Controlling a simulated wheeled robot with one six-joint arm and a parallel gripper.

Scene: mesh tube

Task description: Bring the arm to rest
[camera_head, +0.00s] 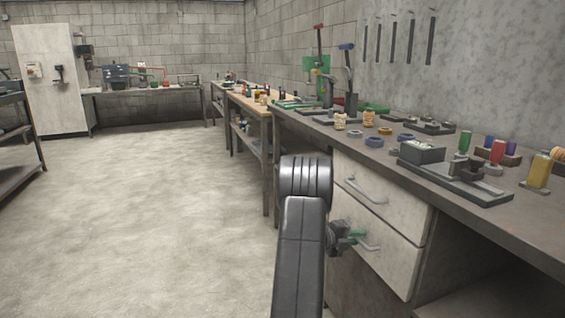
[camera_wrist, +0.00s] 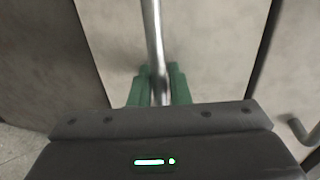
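My gripper (camera_head: 354,237) is at the front of the lower drawer (camera_head: 375,255) of the workbench, its green fingertips at that drawer's metal handle (camera_head: 371,247). In the wrist view, the two green fingers (camera_wrist: 159,85) stand close on both sides of the handle bar (camera_wrist: 153,35), with no clear gap, so they look shut on it. My dark arm rises in the lower middle of the head view and hides part of the bench's left side.
The upper drawer's handle (camera_head: 365,192) sits just above. The workbench top (camera_head: 330,133) carries spools, coloured cylinders and a black fixture (camera_head: 455,180). Open concrete floor (camera_head: 150,220) lies to the left. A shelf (camera_head: 18,165) stands at the far left.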

